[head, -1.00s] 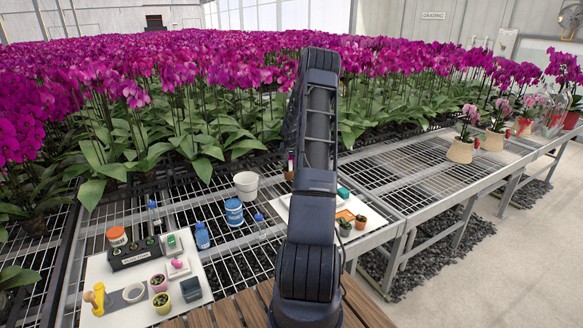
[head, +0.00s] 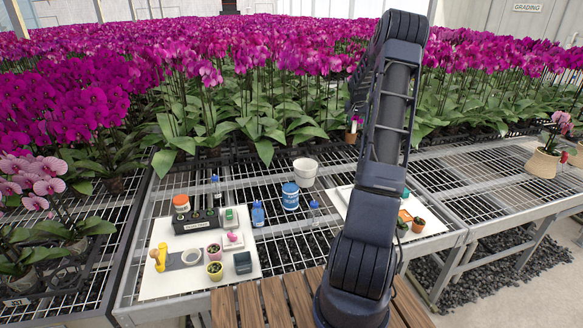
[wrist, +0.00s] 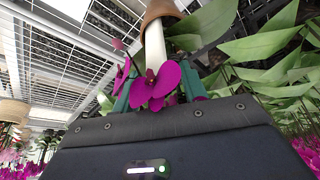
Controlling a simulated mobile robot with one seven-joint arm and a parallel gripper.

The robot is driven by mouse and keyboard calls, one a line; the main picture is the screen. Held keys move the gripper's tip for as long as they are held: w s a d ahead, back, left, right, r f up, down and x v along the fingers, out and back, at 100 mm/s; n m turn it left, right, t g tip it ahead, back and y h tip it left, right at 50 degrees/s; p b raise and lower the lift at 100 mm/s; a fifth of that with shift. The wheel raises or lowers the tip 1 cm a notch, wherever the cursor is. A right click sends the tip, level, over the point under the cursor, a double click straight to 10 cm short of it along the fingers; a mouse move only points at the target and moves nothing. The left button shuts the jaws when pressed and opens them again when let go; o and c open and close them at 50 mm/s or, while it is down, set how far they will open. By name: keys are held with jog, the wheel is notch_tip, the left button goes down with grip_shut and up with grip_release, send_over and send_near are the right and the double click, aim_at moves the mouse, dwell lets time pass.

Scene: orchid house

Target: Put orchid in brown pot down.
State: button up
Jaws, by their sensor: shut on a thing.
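The orchid in the brown pot shows in the wrist view, with magenta flowers (wrist: 158,85) close in front of my gripper and its brown pot (wrist: 162,12) at the top edge. A pale strip runs beside the pot. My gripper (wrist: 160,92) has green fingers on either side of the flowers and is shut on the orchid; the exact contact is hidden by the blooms. In the head view my arm hides most of the gripper, and a small part of a brown pot (head: 350,138) shows just left of the arm.
A mesh bench holds a white board (head: 160,285) with small pots and tools, a blue tub (head: 290,197), a white pot (head: 305,170) and another white board (head: 345,198) at right. Dense orchids fill the back. A basket-potted orchid (head: 542,163) stands on the right bench, with bare mesh around it.

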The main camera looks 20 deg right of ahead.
jog(key=w+a+n+t+y, duration=0.2)
jog(key=a+n, duration=0.7)
jog(key=a, duration=3.9)
notch_tip(320, 180, down, 20)
jog(key=g+y, duration=0.1)
jog(key=shift+s+a, duration=0.2)
jog(key=shift+s, duration=0.25)
jog(key=o, duration=1.1)
jog(key=shift+c, duration=0.2)
jog(key=o, duration=0.3)
jog(key=shift+r, duration=0.1)
